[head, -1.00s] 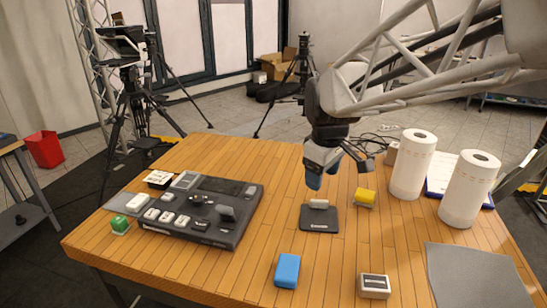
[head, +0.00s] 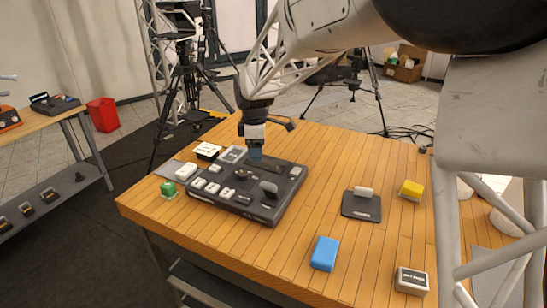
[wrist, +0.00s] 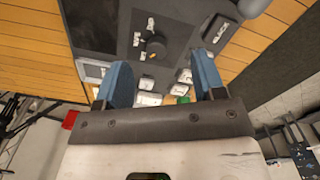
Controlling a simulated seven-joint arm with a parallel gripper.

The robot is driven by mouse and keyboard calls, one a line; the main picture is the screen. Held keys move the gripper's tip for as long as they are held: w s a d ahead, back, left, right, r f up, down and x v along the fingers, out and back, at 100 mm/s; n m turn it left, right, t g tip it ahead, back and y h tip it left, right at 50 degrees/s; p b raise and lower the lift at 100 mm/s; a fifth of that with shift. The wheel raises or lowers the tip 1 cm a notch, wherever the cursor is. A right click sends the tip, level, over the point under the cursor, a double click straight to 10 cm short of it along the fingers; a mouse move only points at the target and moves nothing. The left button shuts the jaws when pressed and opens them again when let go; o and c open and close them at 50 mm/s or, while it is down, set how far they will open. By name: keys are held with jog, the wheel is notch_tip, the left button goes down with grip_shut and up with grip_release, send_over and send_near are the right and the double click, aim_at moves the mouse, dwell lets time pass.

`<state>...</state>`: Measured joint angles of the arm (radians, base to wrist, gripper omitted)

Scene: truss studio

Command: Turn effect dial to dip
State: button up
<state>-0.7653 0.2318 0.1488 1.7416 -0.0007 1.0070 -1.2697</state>
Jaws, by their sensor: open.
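The dark control panel (head: 225,207) lies on the wooden table, with several white buttons along its left and front side. A round black dial (head: 241,174) stands near the panel's middle; it also shows in the wrist view (wrist: 156,45), ahead of and between the fingers. A grey lever (head: 269,187) stands on the panel's right part. My gripper (head: 255,153) hangs over the panel's far side, close behind the dial. In the wrist view its blue fingers (wrist: 160,82) are apart with nothing between them.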

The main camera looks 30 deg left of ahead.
jog(key=n, duration=0.1)
send_over(243, 172)
notch_tip(243, 172, down, 2)
jog(key=shift+s, duration=0.1)
jog(key=shift+f, duration=0.1)
jog(key=shift+f, duration=3.8)
jog(key=c, duration=0.9)
